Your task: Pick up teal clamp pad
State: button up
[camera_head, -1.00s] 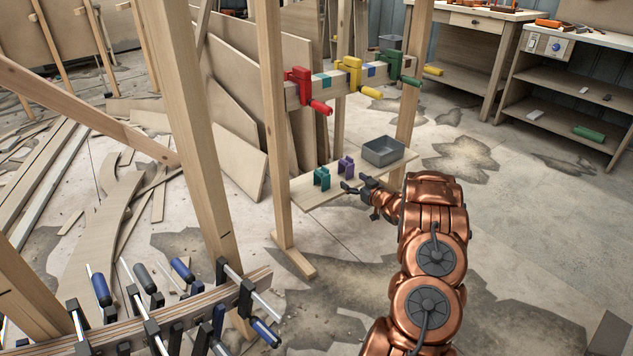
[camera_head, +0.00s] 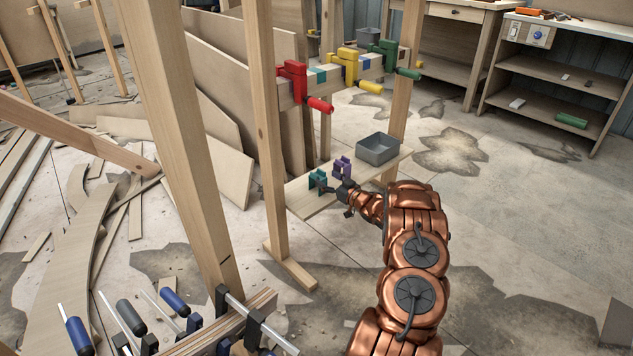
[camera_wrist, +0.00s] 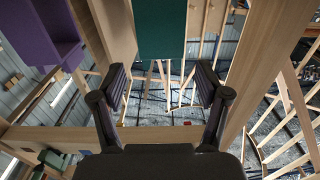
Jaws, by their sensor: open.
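The teal clamp pad (camera_head: 318,181) stands on a small wooden shelf (camera_head: 310,205), at its left part, beside a purple clamp pad (camera_head: 342,167). My gripper (camera_head: 328,192) is open just to the right and front of the teal pad in the head view. In the wrist view the teal pad (camera_wrist: 162,30) shows at the top centre, ahead of and between the two spread fingers of my gripper (camera_wrist: 162,88). The purple pad (camera_wrist: 40,35) is at the upper left there. I cannot tell whether a finger touches the teal pad.
A grey bin (camera_head: 378,150) stands on the shelf's right end. Wooden posts (camera_head: 268,130) flank the shelf, and a rail above carries a red clamp (camera_head: 293,82), a yellow clamp (camera_head: 350,68) and a green clamp (camera_head: 388,55). Open floor lies to the right.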

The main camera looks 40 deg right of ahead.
aim_at(318, 173)
jog(key=w+b, duration=0.2)
jog(key=w, duration=0.2)
jog(key=shift+a, duration=0.1)
jog(key=shift+w, duration=0.6)
jog(key=shift+r, duration=0.1)
jog(key=c, duration=1.4)
